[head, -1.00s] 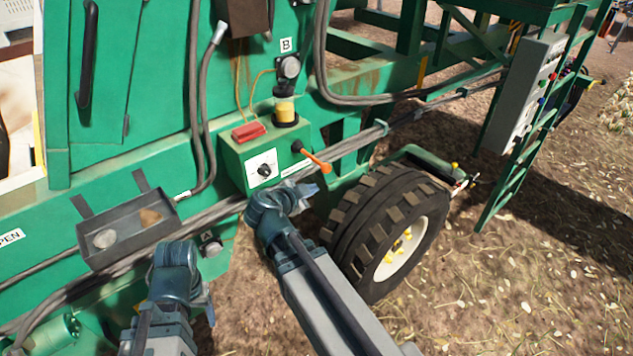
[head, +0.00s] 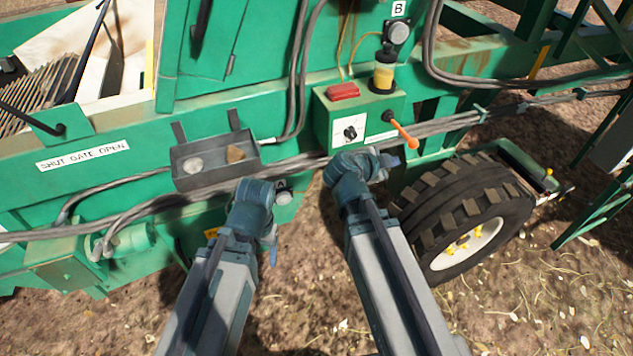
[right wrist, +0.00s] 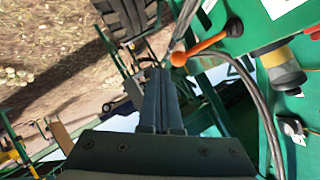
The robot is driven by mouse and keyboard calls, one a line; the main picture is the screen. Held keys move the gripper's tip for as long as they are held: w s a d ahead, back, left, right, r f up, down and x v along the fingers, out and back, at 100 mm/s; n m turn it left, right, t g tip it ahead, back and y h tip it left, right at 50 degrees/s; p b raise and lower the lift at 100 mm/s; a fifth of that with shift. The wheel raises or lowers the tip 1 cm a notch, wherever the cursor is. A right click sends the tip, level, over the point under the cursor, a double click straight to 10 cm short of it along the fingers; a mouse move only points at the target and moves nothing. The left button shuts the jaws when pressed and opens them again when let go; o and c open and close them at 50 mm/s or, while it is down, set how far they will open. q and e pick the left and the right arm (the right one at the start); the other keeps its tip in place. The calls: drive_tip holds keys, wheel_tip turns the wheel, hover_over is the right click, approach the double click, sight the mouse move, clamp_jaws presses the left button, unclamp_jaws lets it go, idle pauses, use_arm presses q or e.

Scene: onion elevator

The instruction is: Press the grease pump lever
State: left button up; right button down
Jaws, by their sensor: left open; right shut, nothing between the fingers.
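The grease pump lever is an orange handle (head: 403,133) angled down and right from the green box (head: 343,110) on the machine. A pump reservoir with yellow grease (head: 384,77) stands on that box. My right gripper (head: 390,163) is shut and empty, just below the lever's tip in the head view. In the right wrist view, its closed fingers (right wrist: 161,78) point toward the lever's round end (right wrist: 178,59), close by; contact cannot be told. The orange shaft (right wrist: 203,43) runs up to the right. My left gripper (head: 272,252) hangs open and empty, lower left of the box.
A dark tray (head: 213,177) with small items is fixed to the machine left of the box. Cables and pipes run along the green frame. A big tyre (head: 455,205) stands right of my right arm. Bare ground (head: 300,300) lies below.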

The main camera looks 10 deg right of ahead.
sight(401, 130)
idle(0.7)
drive_tip(key=w+a+r+n+g+p, duration=0.2)
drive_tip(key=w+r+n+g+p, duration=0.3)
drive_tip(key=w+r+p, duration=0.4)
drive_tip(key=r+p, duration=0.1)
drive_tip(key=p, duration=0.2)
drive_tip(key=shift+w+r+g+h, duration=0.2)
drive_tip(key=shift+r+g+h, duration=0.05)
drive_tip(key=shift+g+h, duration=0.15)
drive_tip(key=a+f+b+x, duration=0.1)
drive_tip(key=f+b+x, duration=0.1)
drive_tip(key=b+x, duration=0.7)
drive_tip(key=shift+s+d+f, duration=0.25)
drive_tip(key=shift+d+f, duration=1)
drive_tip(key=shift+d, duration=0.2)
drive_tip(key=shift+f, duration=0.1)
